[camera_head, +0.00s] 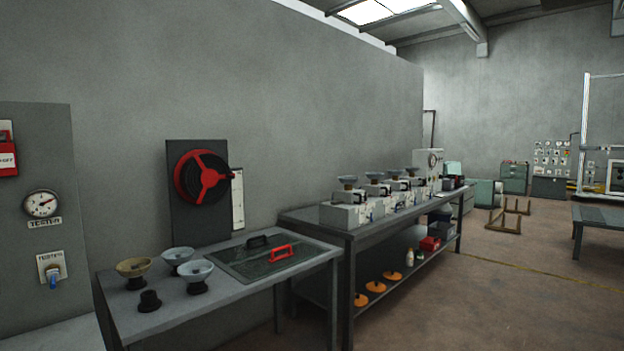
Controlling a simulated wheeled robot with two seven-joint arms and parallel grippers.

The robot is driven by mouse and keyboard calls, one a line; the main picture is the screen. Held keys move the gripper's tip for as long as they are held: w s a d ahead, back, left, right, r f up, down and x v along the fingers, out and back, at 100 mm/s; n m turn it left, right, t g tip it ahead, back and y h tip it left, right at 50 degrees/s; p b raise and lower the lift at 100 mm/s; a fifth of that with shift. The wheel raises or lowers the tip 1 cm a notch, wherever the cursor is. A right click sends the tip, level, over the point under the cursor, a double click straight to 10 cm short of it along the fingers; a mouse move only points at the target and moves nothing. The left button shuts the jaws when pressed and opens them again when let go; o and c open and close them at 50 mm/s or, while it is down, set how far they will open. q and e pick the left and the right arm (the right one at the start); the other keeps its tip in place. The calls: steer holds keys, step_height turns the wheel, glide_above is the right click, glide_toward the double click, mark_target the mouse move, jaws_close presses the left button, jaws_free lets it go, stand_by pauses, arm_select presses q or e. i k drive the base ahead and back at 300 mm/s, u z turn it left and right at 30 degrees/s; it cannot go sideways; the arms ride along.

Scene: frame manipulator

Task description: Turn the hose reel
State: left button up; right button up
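The hose reel (203,178) is a round reel with a red three-spoked front and a dark hose wound behind it. It is mounted on a dark upright panel (187,228) at the back of a small grey table, left of the picture's middle. Neither of my grippers nor my arms is in view, so nothing is seen touching the reel.
The small table (190,306) holds several bowls, a black knob-like piece (149,301) and a dark plate with red (282,252) and black handles. A longer workbench (352,232) with machines stands to the right. A tester panel (42,205) stands left.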

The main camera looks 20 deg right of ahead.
mark_target(201, 176)
steer(key=z, duration=0.7)
steer(key=i, duration=0.65)
steer(key=z, duration=0.55)
steer(key=i, duration=1.15)
steer(key=u, duration=0.45)
steer(key=i, duration=1.1)
steer(key=u, duration=0.6)
